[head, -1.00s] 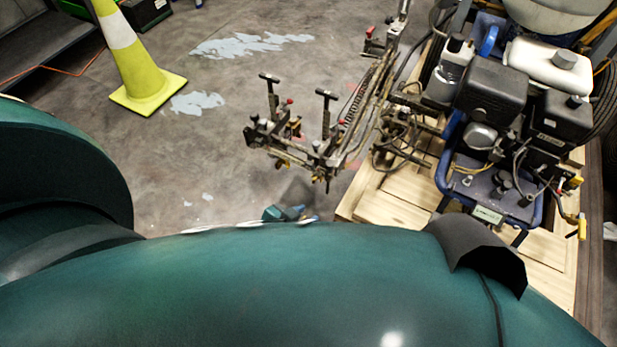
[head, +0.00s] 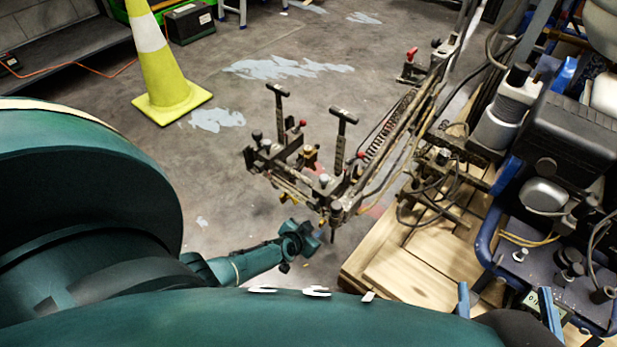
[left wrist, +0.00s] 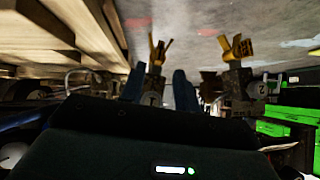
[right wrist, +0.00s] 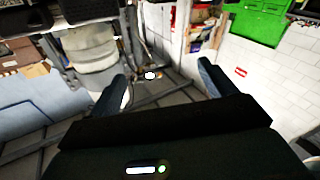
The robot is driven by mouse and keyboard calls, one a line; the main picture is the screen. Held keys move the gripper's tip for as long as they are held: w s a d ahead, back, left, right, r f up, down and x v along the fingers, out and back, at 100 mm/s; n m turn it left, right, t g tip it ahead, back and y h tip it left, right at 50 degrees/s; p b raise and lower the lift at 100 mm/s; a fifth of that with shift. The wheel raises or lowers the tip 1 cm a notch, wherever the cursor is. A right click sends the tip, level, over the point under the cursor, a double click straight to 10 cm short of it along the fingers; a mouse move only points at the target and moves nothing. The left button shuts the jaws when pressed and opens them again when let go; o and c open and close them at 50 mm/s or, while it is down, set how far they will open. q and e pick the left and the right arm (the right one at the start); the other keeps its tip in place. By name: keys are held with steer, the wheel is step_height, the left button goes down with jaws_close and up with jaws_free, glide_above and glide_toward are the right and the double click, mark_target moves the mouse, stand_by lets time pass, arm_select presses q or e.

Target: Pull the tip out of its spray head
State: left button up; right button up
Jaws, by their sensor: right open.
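Two spray heads show in the left wrist view, each with a yellow tip: head 1 (left wrist: 154,90) with its tip (left wrist: 158,48), and head 2 (left wrist: 243,88) with its tip (left wrist: 237,47). My left gripper (left wrist: 158,80) is open, its blue fingers apart on either side of head 1 in that view; I cannot tell whether they touch it. In the head view my left gripper (head: 312,234) is low beside the near end of the spray bar. My right gripper (head: 506,308) is open and empty at the lower right; its fingers also show in the right wrist view (right wrist: 163,82).
The striper's bar with T-handles (head: 340,150) and hoses stands over the floor. The engine (head: 565,135) and blue frame fill the right, above a wooden pallet (head: 400,280). A yellow cone (head: 165,75) stands back left. The floor between is clear.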

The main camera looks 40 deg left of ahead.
arm_select(q)
steer(key=b+x, duration=0.5)
steer(key=x, duration=0.1)
steer(key=shift+w+f, duration=0.25)
steer(key=shift+w, duration=0.05)
arm_select(e)
steer(key=shift+w+a+m+t+y, duration=0.15)
steer(key=shift+a+m+t+y, duration=0.35)
steer(key=shift+y, duration=0.3)
steer(key=shift+a, duration=0.15)
arm_select(q)
jaws_close()
